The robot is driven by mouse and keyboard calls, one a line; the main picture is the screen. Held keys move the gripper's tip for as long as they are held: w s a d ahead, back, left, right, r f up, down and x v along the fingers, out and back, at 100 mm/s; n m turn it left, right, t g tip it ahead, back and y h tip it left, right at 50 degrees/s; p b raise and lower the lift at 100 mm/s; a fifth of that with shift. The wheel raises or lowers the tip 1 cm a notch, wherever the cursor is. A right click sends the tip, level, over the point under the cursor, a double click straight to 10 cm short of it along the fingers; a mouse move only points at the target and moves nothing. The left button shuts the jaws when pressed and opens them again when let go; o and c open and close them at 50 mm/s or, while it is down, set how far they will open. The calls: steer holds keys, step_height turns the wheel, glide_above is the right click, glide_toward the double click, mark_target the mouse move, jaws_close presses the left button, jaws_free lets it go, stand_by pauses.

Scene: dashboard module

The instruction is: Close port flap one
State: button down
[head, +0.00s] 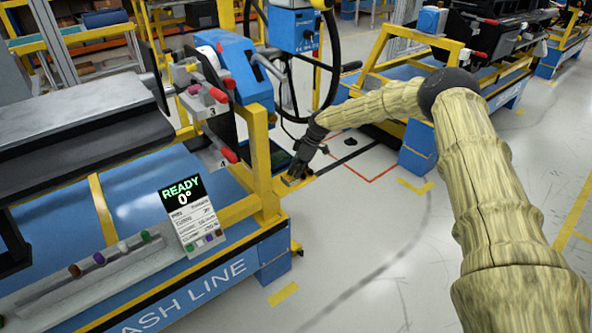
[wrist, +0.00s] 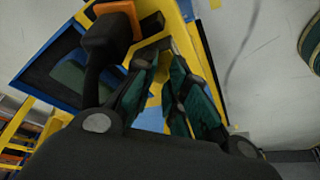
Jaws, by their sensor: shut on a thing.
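My gripper (head: 291,181) is low beside the yellow post at the right end of the blue dash line bench, fingertips pointing down. In the wrist view, my gripper (wrist: 163,62) has dark teal fingers on both sides of a small part by a yellow frame. The fingers are shut on that part, which they mostly hide. I cannot tell whether it belongs to port flap one, and no flap is clearly identifiable. A dark panel (wrist: 78,72) with a blue edge lies left of the fingers in the wrist view.
A READY 0° sign (head: 190,212) stands at the bench front. Red-knobbed levers (head: 205,85) and a yellow post (head: 262,165) stand left of my gripper. A black steering wheel (head: 330,50) is behind it. Open floor (head: 370,240) lies to the right.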

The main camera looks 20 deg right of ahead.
steer(key=shift+d+f, duration=0.1)
steer(key=shift+f, duration=0.05)
steer(key=c, duration=1.4)
jaws_free()
steer(key=shift+c, duration=0.2)
